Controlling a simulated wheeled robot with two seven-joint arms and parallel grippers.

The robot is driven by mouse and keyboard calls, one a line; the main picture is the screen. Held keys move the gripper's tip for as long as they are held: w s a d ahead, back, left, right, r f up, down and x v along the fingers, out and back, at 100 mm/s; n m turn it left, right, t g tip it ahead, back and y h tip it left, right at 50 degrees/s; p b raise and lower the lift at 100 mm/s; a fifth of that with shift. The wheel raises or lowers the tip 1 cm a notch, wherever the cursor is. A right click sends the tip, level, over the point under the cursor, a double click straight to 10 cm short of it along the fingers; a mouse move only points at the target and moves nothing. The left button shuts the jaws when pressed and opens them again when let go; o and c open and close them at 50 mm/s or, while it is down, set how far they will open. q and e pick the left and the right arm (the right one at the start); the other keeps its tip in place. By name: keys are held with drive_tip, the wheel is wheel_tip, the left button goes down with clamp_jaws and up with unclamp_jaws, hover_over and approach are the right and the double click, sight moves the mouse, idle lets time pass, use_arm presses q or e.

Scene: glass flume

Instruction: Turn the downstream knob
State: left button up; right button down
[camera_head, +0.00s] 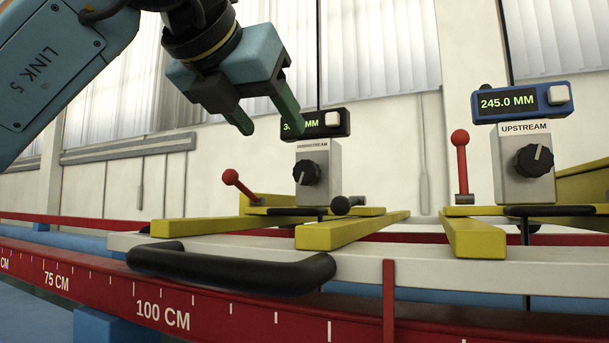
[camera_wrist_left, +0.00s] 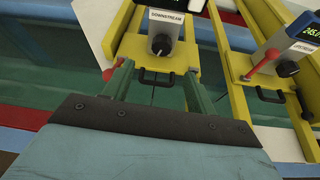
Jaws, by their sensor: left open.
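The downstream knob (camera_head: 306,172) is a round black dial with a white pointer line, on the front of a grey box labelled DOWNSTREAM (camera_head: 318,190). It also shows in the left wrist view (camera_wrist_left: 161,44). A black display (camera_head: 325,125) sits on top of the box, its digits partly hidden by a finger. My left gripper (camera_head: 268,128) is open and empty, up and to the left of the knob, with its green fingers apart from it. In the left wrist view its fingers (camera_wrist_left: 158,82) are spread wide, with the knob beyond and between them. My right gripper is not in view.
The upstream box (camera_head: 522,180) with its black knob (camera_head: 533,161) and 245.0 MM display (camera_head: 522,101) stands at right. Red-tipped levers (camera_head: 231,178) (camera_head: 461,160) rise beside the boxes. Yellow bars (camera_head: 350,231), a black handle (camera_head: 230,269) and a red scale rail (camera_head: 200,305) lie below.

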sight(302, 168)
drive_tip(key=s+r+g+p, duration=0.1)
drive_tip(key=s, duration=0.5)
use_arm(q)
drive_tip(key=p+x, duration=0.1)
drive_tip(key=x, duration=1)
drive_tip(key=shift+w+d+f+p, duration=0.15)
drive_tip(key=shift+d+p, duration=0.1)
drive_tip(key=shift+p, duration=0.1)
drive_tip(key=shift+w+d+f, duration=0.1)
drive_tip(key=shift+w+f, duration=0.05)
drive_tip(key=shift+w, duration=0.1)
drive_tip(key=shift+c, duration=0.6)
drive_tip(key=c, duration=0.9)
drive_tip(key=shift+f+n+h+b, duration=0.15)
drive_tip(key=shift+n+h+b, duration=0.45)
drive_tip(key=shift+n+b, duration=0.65)
drive_tip(key=shift+a+n+g+h+b, duration=0.2)
drive_tip(key=shift+n+g+h+b, duration=0.3)
drive_tip(key=shift+n+h+b, duration=0.85)
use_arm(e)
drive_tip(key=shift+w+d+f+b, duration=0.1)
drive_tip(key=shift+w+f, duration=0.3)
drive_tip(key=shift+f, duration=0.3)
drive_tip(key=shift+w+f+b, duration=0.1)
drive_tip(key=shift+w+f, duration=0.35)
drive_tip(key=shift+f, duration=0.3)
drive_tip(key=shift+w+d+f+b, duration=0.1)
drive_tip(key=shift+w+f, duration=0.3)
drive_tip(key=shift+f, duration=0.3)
